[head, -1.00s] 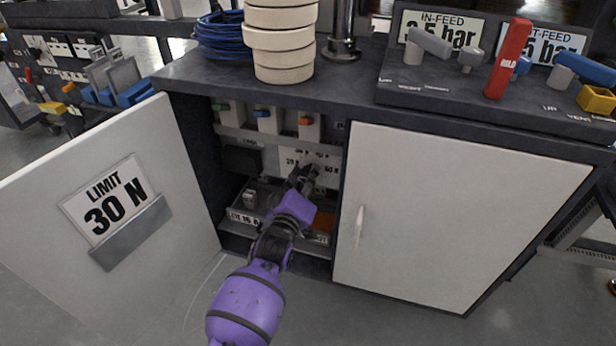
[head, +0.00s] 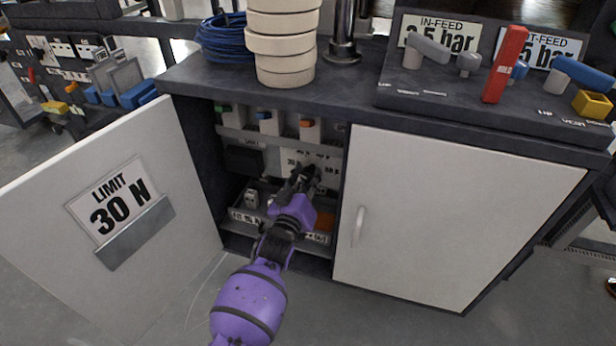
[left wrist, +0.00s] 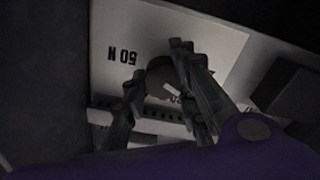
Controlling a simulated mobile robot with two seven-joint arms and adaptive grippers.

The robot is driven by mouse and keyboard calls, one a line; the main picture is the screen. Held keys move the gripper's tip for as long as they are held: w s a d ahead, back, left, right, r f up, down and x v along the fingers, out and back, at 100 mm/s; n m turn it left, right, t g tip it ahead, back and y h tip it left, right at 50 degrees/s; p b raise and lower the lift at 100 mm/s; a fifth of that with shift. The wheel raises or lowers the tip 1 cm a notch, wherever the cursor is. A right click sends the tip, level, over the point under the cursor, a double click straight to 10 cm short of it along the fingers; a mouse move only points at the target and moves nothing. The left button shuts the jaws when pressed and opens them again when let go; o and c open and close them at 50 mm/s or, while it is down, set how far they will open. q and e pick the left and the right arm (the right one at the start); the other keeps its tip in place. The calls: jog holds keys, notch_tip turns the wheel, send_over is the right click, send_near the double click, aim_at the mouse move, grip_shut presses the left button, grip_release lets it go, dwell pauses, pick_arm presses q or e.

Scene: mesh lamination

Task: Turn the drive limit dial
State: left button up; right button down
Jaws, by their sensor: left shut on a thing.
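The drive limit dial (left wrist: 160,75) is a dark round knob on a pale plate (left wrist: 110,45) in the left wrist view, with a "50 N" mark beside it that appears upside down. My left gripper (left wrist: 157,80) has its fingers on both sides of the dial and is shut on it. In the head view my left gripper (head: 308,176) reaches into the open cabinet, and its fingers and wrist hide most of the dial. The open door (head: 110,200) at left carries a card reading "LIMIT 30 N" (head: 118,200). My right gripper is not in view.
The right cabinet door (head: 450,220) is closed. Above the plate are several switches with coloured tops (head: 268,120). A drawer or tray with labels (head: 245,217) lies below. White rings (head: 285,50) and blue cable (head: 225,38) sit on top.

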pick_arm(q)
jog(key=m, duration=0.3)
jog(key=shift+d+r+m, duration=0.2)
jog(key=shift+d+m, duration=0.2)
jog(key=shift+d+f+m, duration=0.1)
jog(key=shift+f+m, duration=0.05)
jog(key=shift+m, duration=1.35)
jog(key=shift+s, duration=0.1)
jog(key=o, duration=1)
